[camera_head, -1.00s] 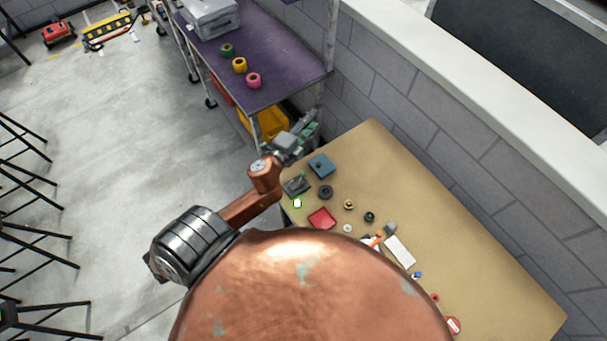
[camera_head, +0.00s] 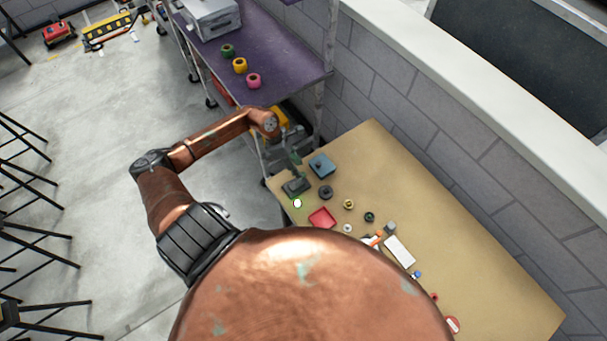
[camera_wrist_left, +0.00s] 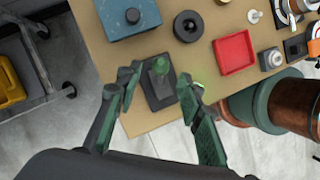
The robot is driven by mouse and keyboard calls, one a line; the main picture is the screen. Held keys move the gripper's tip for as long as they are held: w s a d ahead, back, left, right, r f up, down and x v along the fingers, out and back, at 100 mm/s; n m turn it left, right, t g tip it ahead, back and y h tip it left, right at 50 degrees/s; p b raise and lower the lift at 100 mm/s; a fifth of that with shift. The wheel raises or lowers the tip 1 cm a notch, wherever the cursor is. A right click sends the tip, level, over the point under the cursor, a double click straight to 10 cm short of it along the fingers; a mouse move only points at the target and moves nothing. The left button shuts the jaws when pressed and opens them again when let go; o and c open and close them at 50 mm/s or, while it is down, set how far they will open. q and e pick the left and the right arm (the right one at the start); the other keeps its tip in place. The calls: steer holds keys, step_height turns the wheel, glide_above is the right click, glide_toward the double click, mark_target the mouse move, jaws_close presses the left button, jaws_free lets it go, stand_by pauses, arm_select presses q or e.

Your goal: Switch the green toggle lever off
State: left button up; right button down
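The green toggle lever (camera_wrist_left: 160,68) stands on a dark rectangular base (camera_wrist_left: 160,96) at the table's edge in the left wrist view. The base also shows in the head view (camera_head: 296,189), where the lever is hard to make out. My left gripper (camera_wrist_left: 160,76) is open, with one green-padded finger on each side of the lever and visible gaps between. In the head view my left gripper (camera_head: 294,163) points down just above the base. A glowing green light (camera_head: 297,203) sits beside the base; the right finger partly covers it in the wrist view. My right gripper is not in view.
A blue box (camera_head: 321,165), a black ring (camera_head: 325,192) and a red tray (camera_head: 322,218) lie close by on the tan table (camera_head: 450,240). A purple-topped shelf (camera_head: 285,75) stands beyond the table's far left corner.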

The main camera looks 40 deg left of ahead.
mark_target(302, 173)
arm_select(q)
steer(key=shift+p+x, duration=0.4)
steer(key=shift+x, duration=2.65)
steer(key=shift+w, duration=0.1)
steer(key=shift+r, duration=0.1)
jaws_close()
